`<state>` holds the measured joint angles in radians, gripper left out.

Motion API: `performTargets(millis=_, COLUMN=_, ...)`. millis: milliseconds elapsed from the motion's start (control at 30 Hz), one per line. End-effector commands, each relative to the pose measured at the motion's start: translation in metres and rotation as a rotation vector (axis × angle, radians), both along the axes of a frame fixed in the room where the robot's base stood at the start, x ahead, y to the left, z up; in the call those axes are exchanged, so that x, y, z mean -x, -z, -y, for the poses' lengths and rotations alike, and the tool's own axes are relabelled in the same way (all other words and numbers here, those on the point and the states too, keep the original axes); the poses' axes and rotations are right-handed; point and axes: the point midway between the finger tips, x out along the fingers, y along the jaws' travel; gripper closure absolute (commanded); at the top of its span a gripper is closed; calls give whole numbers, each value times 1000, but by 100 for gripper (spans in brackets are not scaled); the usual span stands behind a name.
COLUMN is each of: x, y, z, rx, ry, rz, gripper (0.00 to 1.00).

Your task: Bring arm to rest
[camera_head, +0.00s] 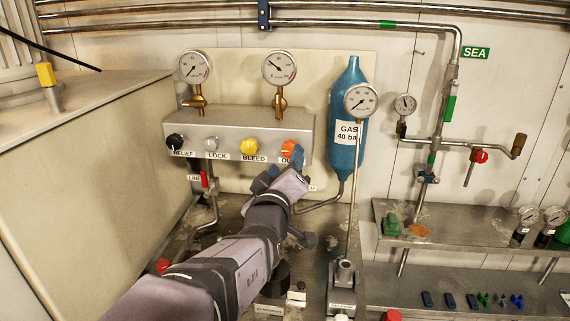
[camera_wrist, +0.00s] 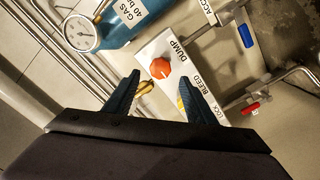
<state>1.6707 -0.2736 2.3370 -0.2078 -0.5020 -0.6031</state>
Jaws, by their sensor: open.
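My gripper (camera_head: 282,170) reaches up to the valve panel (camera_head: 235,122), near its right end. In the wrist view my gripper (camera_wrist: 159,80) is open, with two blue fingers apart and nothing between them. The orange knob (camera_head: 289,147), labelled DUMP, lies just ahead of the fingertips; in the wrist view this orange knob (camera_wrist: 160,68) shows whole, between the lines of the fingers. Whether a finger touches it I cannot tell. The yellow BLEED knob (camera_head: 249,147) is to its left, and the right finger mostly hides it in the wrist view.
Two gauges (camera_head: 280,68) stand above the panel. A blue gas cylinder (camera_head: 347,125) with a gauge (camera_head: 361,101) is close on the right. A tall thin rod (camera_head: 353,200) rises beside my arm. A beige cabinet (camera_head: 80,180) fills the left. Steel shelves (camera_head: 470,250) hold small parts.

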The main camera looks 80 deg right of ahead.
Motion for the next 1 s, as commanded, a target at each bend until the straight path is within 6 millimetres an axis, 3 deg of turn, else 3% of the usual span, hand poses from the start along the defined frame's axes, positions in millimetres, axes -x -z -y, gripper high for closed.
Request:
performTargets(millis=200, x=-1, y=1, z=0, rx=-2, ry=-2, rz=1, gripper=50)
performTargets(millis=333, x=-18, y=11, z=1, rx=-34, ry=-33, rz=17, gripper=50)
performTargets(millis=467, x=-58, y=36, z=-2, rx=-117, ry=-105, rz=51, gripper=50)
performTargets(millis=567, x=-104, y=65, z=-11, rx=-218, ry=-185, rz=84, gripper=50)
performTargets(millis=767, x=-207, y=137, z=-63, rx=-485, ry=-362, rz=118, gripper=50)
performTargets(millis=900, x=-265, y=186, z=-122, rx=-685, ry=-469, rz=99, gripper=50)
performTargets(millis=1000, x=-296, y=218, z=-174, rx=-831, ry=-534, rz=60, gripper=50)
